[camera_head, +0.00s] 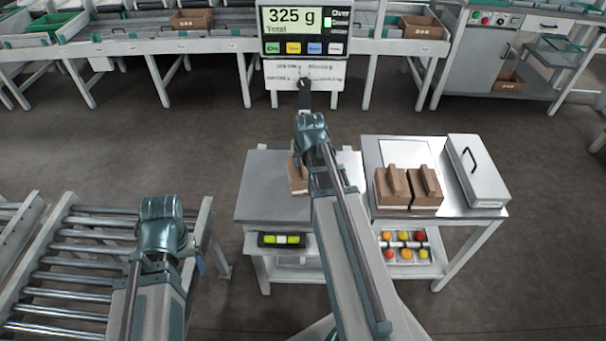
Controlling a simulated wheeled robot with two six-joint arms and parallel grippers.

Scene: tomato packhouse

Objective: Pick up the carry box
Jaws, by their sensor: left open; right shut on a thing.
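A brown carry box (297,185) is at the grey scale plate (262,190), mostly hidden behind my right arm. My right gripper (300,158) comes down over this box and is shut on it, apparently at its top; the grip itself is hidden. I cannot tell whether the box rests on the plate or is slightly raised. My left gripper (200,264) is open and empty beside the roller conveyor, well away from the box. Two more brown carry boxes with top handles, a left one (391,190) and a right one (426,188), stand side by side on the right table.
The scale display (304,32) reads 325 g, Total. A white lidded case with a black handle (477,170) lies on the steel table (386,151). Colored tomatoes (404,246) sit on the shelf below. A roller conveyor (84,262) is at left. Open floor lies behind.

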